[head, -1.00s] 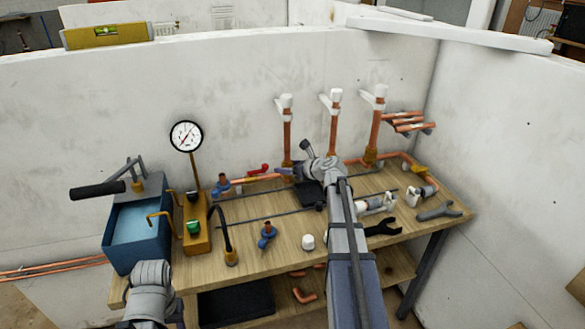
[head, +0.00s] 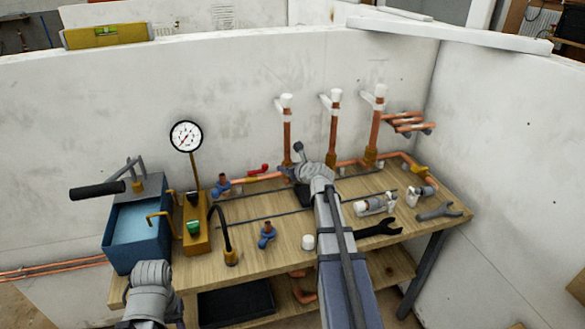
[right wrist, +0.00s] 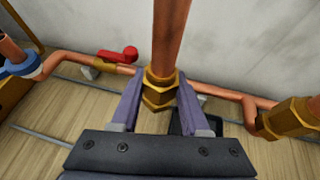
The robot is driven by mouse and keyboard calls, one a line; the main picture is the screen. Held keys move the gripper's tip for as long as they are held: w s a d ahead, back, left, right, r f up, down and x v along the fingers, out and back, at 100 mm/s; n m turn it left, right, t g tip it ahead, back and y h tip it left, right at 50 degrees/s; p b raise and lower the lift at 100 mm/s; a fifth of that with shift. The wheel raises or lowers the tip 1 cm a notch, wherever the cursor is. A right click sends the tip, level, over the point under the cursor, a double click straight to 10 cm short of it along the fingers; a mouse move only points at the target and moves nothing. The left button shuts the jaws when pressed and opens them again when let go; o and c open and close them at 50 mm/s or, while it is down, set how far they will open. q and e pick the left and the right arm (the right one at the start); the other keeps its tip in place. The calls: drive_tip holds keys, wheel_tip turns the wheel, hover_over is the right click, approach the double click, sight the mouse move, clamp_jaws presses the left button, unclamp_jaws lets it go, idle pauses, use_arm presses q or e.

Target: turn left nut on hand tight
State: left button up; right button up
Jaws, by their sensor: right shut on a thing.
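The left nut (right wrist: 160,88) is a brass hex nut at the foot of the left copper riser (head: 287,130). In the right wrist view the riser (right wrist: 170,35) comes down into it. My right gripper (right wrist: 158,96) is around the nut, one finger on each side, and is shut on it. In the head view my right gripper (head: 291,172) is at the riser's foot, and the nut is mostly hidden there. My left arm shows at the lower left of the head view, but its fingers are not visible.
The middle riser (head: 334,125) and right riser (head: 376,125) stand to the right, with brass nuts at their feet. A red lever (right wrist: 122,54) is just left of the nut. A blue pump tank (head: 140,235), gauge (head: 186,136) and wrenches (head: 440,212) are on the bench.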

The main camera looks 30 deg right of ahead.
drive_tip(key=shift+a+m+h, duration=0.1)
drive_tip(key=shift+m+h, duration=0.4)
drive_tip(key=shift+h, duration=0.1)
drive_tip(key=shift+m+h, duration=0.9)
drive_tip(key=shift+h, duration=0.1)
drive_tip(key=shift+g, duration=0.3)
drive_tip(key=o, duration=1.2)
